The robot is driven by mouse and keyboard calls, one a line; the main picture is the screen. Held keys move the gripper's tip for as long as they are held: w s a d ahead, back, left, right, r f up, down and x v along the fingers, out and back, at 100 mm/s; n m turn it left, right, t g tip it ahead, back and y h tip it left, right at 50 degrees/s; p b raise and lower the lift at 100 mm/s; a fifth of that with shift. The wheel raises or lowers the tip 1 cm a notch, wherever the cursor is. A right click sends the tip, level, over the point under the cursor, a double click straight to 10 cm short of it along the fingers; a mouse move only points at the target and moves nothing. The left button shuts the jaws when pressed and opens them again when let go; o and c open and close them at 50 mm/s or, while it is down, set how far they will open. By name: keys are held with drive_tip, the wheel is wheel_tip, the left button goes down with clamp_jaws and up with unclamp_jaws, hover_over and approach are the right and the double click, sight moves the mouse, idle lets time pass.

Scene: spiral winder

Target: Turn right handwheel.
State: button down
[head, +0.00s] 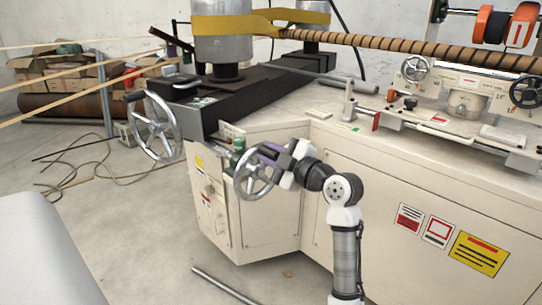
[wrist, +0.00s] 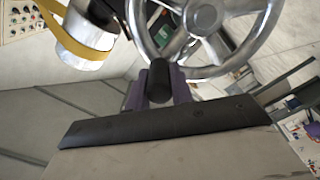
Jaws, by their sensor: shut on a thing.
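The right handwheel (head: 252,178) is a silver spoked wheel on the front of the beige machine, below and right of a second, larger silver handwheel (head: 153,127). My gripper (head: 272,152) is at its upper right rim, with purple fingers. In the wrist view, the wheel's silver rim and spokes (wrist: 245,55) fill the top right. Its black handle (wrist: 159,80) sits between the purple fingers of my gripper (wrist: 158,92), which is shut on it. The finger contact is partly hidden behind the dark gripper body.
The beige cabinet (head: 400,195) stands close behind and right of my arm. A black arm of the machine (head: 225,105) lies above the wheel. A metal rod (head: 222,285) lies on the floor in front. Cables (head: 90,165) lie on the floor at left.

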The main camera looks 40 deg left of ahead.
drive_tip(key=c, duration=1.2)
unclamp_jaws()
drive_tip(key=shift+c, duration=0.2)
drive_tip(key=shift+d, duration=0.1)
drive_tip(key=s+d, duration=0.1)
drive_tip(key=d, duration=1.2)
drive_tip(key=shift+d+b, duration=0.3)
drive_tip(key=shift+b, duration=0.1)
drive_tip(key=shift+a, duration=0.1)
